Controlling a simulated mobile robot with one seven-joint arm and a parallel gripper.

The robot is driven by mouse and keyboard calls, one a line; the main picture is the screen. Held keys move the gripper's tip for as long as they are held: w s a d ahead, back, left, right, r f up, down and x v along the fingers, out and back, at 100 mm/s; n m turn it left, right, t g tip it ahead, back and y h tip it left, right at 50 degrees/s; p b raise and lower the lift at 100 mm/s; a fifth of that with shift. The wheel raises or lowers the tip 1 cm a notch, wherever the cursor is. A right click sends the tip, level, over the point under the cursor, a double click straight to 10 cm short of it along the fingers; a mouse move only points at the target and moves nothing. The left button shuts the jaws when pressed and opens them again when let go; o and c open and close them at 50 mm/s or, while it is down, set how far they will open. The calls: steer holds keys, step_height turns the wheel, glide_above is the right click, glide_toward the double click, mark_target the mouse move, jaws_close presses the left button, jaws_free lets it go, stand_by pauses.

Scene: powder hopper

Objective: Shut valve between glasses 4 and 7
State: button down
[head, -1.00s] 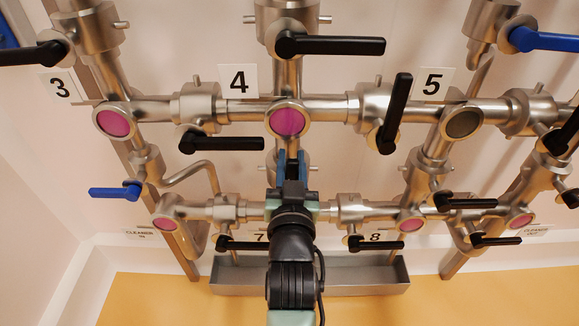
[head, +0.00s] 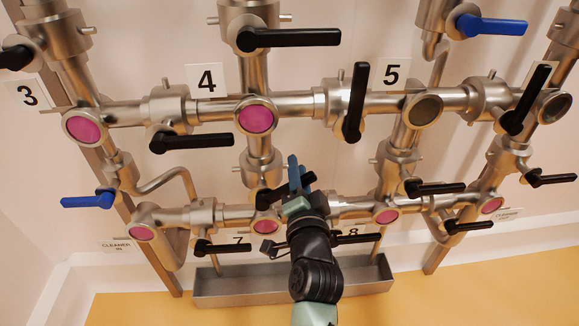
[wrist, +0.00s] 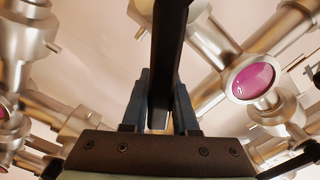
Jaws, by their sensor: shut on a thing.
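Glass 4 (head: 256,118) is a magenta round window in the upper pipe row. Glass 7 (head: 266,225) is a smaller pink window below it, partly covered. A near-vertical pipe (head: 259,150) joins them. The black handle (head: 270,199) of the valve on this pipe slants across it, its free end up to the right. My gripper (head: 297,180) is shut on this handle, right of the pipe. In the wrist view, the black handle (wrist: 166,50) runs between the blue fingers of my gripper (wrist: 160,90). The valve body is partly hidden.
Other black handles stand close: one below glass 4 (head: 192,142), an upright one by label 5 (head: 355,105), and those by labels 7 (head: 218,248) and 8 (head: 365,238). A blue handle (head: 88,201) is at left. A metal trough (head: 240,291) lies below.

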steer(key=f+m, duration=0.1)
steer(key=m, duration=0.1)
steer(key=d+f+m+b, duration=0.1)
steer(key=f+m, duration=0.1)
steer(key=shift+d+f, duration=0.2)
steer(key=shift+s+f+m+b, duration=0.15)
steer(key=shift+f+m+b, duration=0.2)
steer(key=shift+f+m, duration=1.4)
steer(key=shift+r+m, duration=0.15)
steer(key=shift+m, duration=0.1)
steer(key=c, duration=0.7)
jaws_free()
steer(key=shift+r, duration=0.1)
steer(key=shift+r, duration=0.15)
steer(key=shift+s+p, duration=0.3)
steer(key=shift+s, duration=6.1)
